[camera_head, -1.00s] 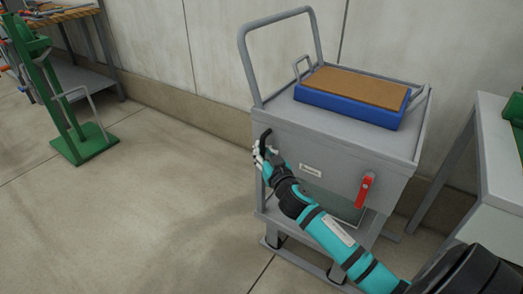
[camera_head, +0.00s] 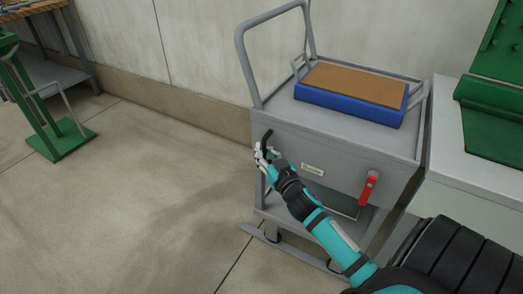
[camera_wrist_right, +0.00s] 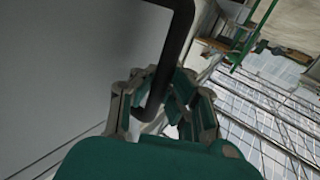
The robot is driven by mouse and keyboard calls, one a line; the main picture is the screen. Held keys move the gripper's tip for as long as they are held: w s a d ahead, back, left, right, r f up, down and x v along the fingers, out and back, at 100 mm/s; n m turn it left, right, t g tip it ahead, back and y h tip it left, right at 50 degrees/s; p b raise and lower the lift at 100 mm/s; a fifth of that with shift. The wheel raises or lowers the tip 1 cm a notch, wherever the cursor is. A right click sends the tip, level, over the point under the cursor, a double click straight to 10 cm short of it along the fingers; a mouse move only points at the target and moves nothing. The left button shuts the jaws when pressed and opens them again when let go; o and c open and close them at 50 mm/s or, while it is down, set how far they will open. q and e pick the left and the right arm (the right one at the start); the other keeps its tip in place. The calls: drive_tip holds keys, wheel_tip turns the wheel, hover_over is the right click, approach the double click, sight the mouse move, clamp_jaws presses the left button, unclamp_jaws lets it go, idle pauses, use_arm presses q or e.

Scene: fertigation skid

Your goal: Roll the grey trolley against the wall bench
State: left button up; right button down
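The grey trolley (camera_head: 330,150) stands by the wall. It has a tall push bar at its left end, a blue tray (camera_head: 352,95) with a brown top on it, and a red lever (camera_head: 369,187) on its front. My right gripper (camera_head: 264,152) is at the black handle (camera_head: 267,137) on the trolley's front left. In the wrist view its fingers (camera_wrist_right: 160,105) close around the dark handle bar (camera_wrist_right: 176,50). A pale-topped bench (camera_head: 482,178) with green equipment stands close at the trolley's right; I cannot tell whether they touch. My left gripper is not in view.
A green stand (camera_head: 62,140) is on the floor at the left. Behind it is another bench (camera_head: 60,75) with a wooden top. The floor left of the trolley is clear. The wall (camera_head: 200,60) runs close behind the trolley.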

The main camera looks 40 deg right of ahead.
drive_tip(key=c, duration=1.9)
unclamp_jaws()
drive_tip(key=shift+s+f, duration=0.15)
drive_tip(key=shift+f, duration=0.15)
drive_tip(key=o, duration=0.3)
drive_tip(key=shift+s+r, duration=0.25)
drive_tip(key=shift+r, duration=0.05)
drive_tip(key=shift+o, duration=0.2)
drive_tip(key=s+a, duration=0.2)
drive_tip(key=s, duration=0.9)
drive_tip(key=shift+s+a, duration=0.15)
drive_tip(key=shift+s, duration=0.2)
drive_tip(key=shift+f, duration=0.1)
